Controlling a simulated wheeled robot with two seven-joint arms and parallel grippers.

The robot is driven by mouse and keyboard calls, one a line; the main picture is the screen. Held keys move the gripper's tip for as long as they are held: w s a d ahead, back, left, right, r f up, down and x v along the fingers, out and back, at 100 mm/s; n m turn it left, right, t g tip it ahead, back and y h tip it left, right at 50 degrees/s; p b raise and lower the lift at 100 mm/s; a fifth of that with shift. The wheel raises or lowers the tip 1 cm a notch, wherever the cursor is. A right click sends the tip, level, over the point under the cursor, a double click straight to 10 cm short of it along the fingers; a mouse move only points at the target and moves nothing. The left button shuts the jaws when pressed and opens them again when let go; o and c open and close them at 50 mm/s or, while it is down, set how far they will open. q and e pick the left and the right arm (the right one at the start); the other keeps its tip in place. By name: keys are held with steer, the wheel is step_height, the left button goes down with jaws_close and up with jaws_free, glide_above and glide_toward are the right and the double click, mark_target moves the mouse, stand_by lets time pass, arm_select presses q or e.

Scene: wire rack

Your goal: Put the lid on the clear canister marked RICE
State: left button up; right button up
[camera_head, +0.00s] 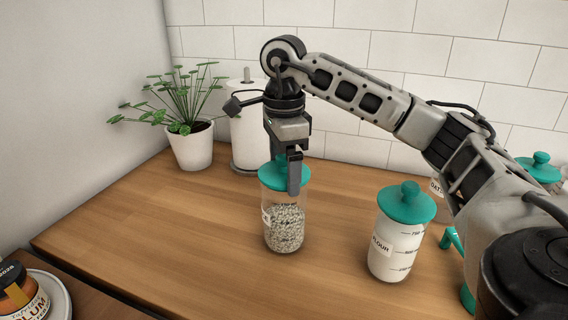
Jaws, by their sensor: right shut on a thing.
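A clear canister (284,232) with pale speckled grains stands upright on the wooden counter, left of centre. Its label is turned mostly to the left edge and cannot be read in full. A teal lid (304,174) is at the canister's mouth, level as far as I can see. I cannot tell whether it is fully seated. My right gripper (294,178) points down from above and is shut on the lid, its fingers hiding the knob and part of the canister's upper wall. My left gripper is not in view.
A FLOUR canister (381,256) with a teal lid stands to the right. An OATS canister (436,187) and another teal-lidded jar (540,168) are behind my arm. A potted plant (192,148) and a paper towel roll (247,140) stand behind. The counter's left front is clear.

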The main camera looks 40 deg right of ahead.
steer(key=shift+f, duration=0.25)
stand_by(0.5)
steer(key=shift+f, duration=0.25)
stand_by(0.5)
stand_by(0.3)
steer(key=o, duration=1.3)
